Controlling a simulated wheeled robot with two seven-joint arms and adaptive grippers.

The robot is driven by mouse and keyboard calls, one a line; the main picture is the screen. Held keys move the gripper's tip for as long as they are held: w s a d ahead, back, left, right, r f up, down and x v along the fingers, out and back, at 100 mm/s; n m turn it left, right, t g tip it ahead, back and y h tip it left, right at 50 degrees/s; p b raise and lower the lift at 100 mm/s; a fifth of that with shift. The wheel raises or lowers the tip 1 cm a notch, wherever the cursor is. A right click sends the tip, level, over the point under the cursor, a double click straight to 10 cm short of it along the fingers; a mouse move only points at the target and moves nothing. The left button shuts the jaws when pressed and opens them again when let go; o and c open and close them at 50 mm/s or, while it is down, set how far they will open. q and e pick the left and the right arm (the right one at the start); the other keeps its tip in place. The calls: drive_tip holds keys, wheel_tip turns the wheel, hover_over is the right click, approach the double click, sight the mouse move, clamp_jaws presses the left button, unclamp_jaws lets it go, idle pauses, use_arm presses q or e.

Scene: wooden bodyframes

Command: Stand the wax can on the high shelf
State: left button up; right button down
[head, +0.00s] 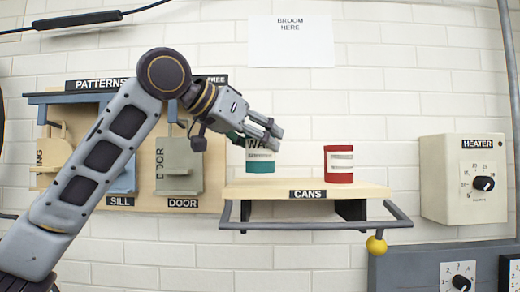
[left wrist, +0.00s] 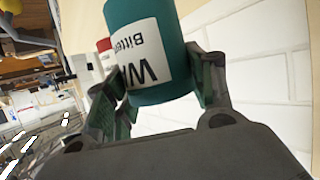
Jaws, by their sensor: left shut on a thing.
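The wax can (head: 262,168) is teal with a white label and stands roughly upright over the left part of the wooden shelf marked CANS (head: 375,190). My left gripper (head: 262,138) comes in from the left and is shut on the can's upper part, hiding some of its label. The can's base shows near the shelf's back edge, higher in the picture than the red can's base; I cannot tell for sure whether it touches. In the left wrist view the wax can (left wrist: 150,30) sits between both fingers (left wrist: 158,82). My right gripper is not in view.
A red can (head: 339,164) stands on the shelf to the right, with a gap between the cans. A grey rail (head: 300,226) runs along the shelf's front. A heater box (head: 463,180) is on the wall at right, and a patterns board (head: 215,190) at left.

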use_arm(q)
wheel_tip(320, 180, down, 2)
drive_tip(key=shift+a+f, duration=0.1)
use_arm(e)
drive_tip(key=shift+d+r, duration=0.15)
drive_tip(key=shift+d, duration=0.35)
use_arm(q)
drive_tip(key=shift+f, duration=0.2)
drive_tip(key=o, duration=1.2)
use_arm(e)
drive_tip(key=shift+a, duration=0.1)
use_arm(q)
drive_tip(key=shift+r, duration=0.15)
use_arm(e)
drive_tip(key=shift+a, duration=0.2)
use_arm(q)
drive_tip(key=shift+b+v, duration=1.2)
drive_tip(key=shift+v, duration=4.8)
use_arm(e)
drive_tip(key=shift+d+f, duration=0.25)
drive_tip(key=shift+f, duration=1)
